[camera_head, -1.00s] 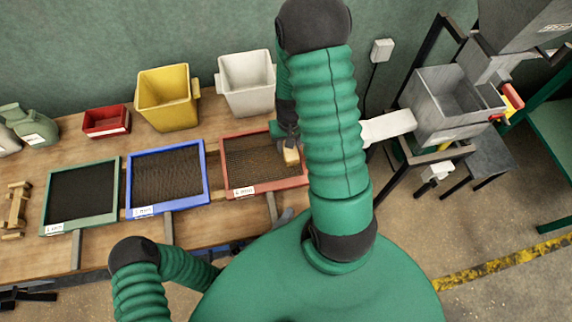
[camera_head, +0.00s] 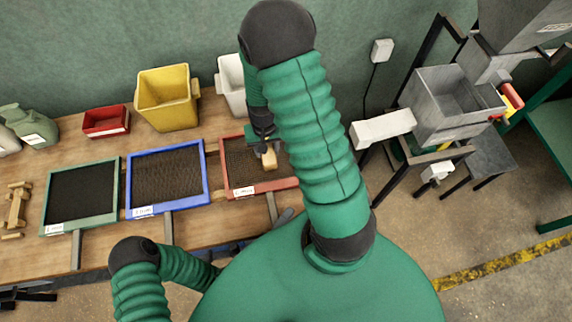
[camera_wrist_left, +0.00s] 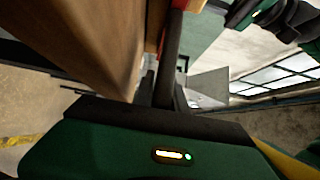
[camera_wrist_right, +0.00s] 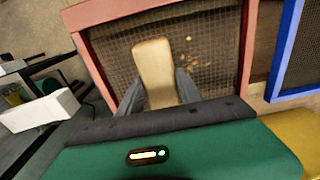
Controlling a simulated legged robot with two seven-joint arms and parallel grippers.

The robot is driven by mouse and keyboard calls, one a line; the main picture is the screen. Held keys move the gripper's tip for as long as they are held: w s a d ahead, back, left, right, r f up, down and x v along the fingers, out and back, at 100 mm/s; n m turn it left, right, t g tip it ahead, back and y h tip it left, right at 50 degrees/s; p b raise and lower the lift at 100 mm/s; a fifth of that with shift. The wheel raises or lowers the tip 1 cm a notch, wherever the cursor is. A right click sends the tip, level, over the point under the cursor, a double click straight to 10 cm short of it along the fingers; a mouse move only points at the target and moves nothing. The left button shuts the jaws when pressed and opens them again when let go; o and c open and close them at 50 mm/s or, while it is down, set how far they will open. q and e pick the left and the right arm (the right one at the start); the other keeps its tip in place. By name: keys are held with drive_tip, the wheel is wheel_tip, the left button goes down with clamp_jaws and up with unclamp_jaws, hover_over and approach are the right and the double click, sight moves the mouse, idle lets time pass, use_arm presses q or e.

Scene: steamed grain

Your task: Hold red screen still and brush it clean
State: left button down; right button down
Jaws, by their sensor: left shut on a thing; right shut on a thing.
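The red screen (camera_head: 226,180) lies on the bench, the rightmost of three framed screens; my right arm hides its right side. My right gripper (camera_head: 264,149) is shut on a pale wooden brush (camera_head: 269,160), held over the mesh. In the right wrist view the brush (camera_wrist_right: 155,72) sits between the fingers, with several tan grains (camera_wrist_right: 190,50) on the mesh beside it. My left gripper (camera_wrist_left: 168,70) is at the bench's front edge, by a red piece of frame (camera_wrist_left: 181,5). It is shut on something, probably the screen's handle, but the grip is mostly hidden.
The blue screen (camera_head: 208,178) stands just left of the red one, the green screen (camera_head: 118,190) further left. Yellow (camera_head: 167,98), white (camera_head: 231,85) and small red bins (camera_head: 106,122) stand behind. A machine with a pale chute (camera_head: 383,128) is at the right.

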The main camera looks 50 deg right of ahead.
sight(244, 151)
use_arm(q)
drive_tip(key=shift+f, duration=0.15)
use_arm(e)
drive_tip(key=shift+w+a, duration=1.15)
drive_tip(key=shift+a, duration=0.2)
drive_tip(key=shift+w+a, duration=1.15)
drive_tip(key=shift+a, duration=0.25)
drive_tip(key=shift+w+a, duration=1.15)
drive_tip(key=shift+a, duration=0.2)
drive_tip(key=shift+w+d, duration=1.15)
drive_tip(key=shift+w, duration=0.2)
drive_tip(key=shift+s+d, duration=1.15)
drive_tip(key=shift+d, duration=0.2)
drive_tip(key=shift+s+d, duration=1.5)
drive_tip(key=shift+d, duration=0.3)
drive_tip(key=shift+s+d, duration=1.55)
drive_tip(key=shift+d, duration=0.25)
drive_tip(key=shift+s+d, duration=1.5)
drive_tip(key=shift+d, duration=0.3)
drive_tip(key=shift+r, duration=0.1)
drive_tip(key=shift+r, duration=2.4)
